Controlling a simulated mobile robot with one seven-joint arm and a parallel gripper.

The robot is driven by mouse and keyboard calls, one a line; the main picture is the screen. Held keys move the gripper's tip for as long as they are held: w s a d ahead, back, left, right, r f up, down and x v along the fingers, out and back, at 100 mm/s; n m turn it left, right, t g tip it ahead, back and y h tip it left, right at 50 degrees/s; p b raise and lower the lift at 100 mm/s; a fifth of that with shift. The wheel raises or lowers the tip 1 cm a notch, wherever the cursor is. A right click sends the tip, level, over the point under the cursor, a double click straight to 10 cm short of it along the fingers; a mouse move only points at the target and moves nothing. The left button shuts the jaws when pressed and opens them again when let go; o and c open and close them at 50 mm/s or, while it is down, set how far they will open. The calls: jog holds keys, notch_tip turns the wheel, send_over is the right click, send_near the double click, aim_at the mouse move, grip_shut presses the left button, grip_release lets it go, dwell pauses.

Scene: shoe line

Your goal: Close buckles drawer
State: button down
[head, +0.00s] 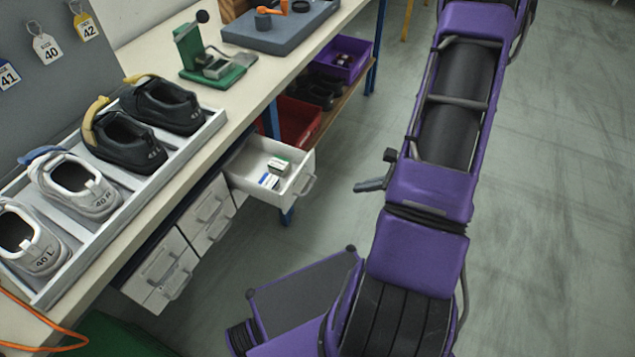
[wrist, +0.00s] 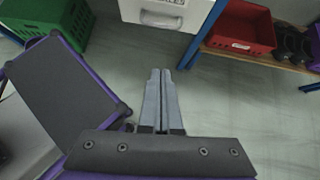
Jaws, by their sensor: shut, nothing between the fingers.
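One white drawer (head: 297,187) under the workbench is pulled out, with small boxes inside and a handle on its front; no readable label shows that it is the buckles drawer. In the wrist view a white drawer front with a handle (wrist: 163,19) is at the top edge, ahead of the fingers. My gripper (head: 357,188) is to the right of the open drawer, apart from its front, with floor between them. In the wrist view my gripper (wrist: 160,72) has its two grey fingers together, empty, pointing toward the drawer front.
Closed white drawers (head: 208,215) sit left of the open one. A red bin (head: 296,122) and a purple bin (head: 343,58) stand on the lower shelf. A blue bench leg (wrist: 202,35) is right of the drawer. A green crate (wrist: 50,22) lies at left. Floor in front is clear.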

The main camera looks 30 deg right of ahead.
jog(key=w+a+f+m, duration=0.1)
jog(key=w+a+f, duration=0.5)
jog(key=w+a, duration=0.1)
jog(key=shift+w+a+f+t, duration=0.2)
jog(key=shift+w+a+t, duration=0.1)
jog(key=shift+w, duration=0.45)
jog(key=b, duration=0.7)
send_near(261, 164)
jog(key=a, duration=0.1)
jog(key=a+f, duration=0.1)
jog(key=a, duration=0.1)
jog(key=w+a+f, duration=0.1)
jog(key=shift+a+f, duration=0.1)
jog(key=shift+a, duration=0.05)
jog(key=shift+w+a, duration=0.3)
jog(key=shift+w, duration=0.15)
jog(key=shift+a, duration=0.15)
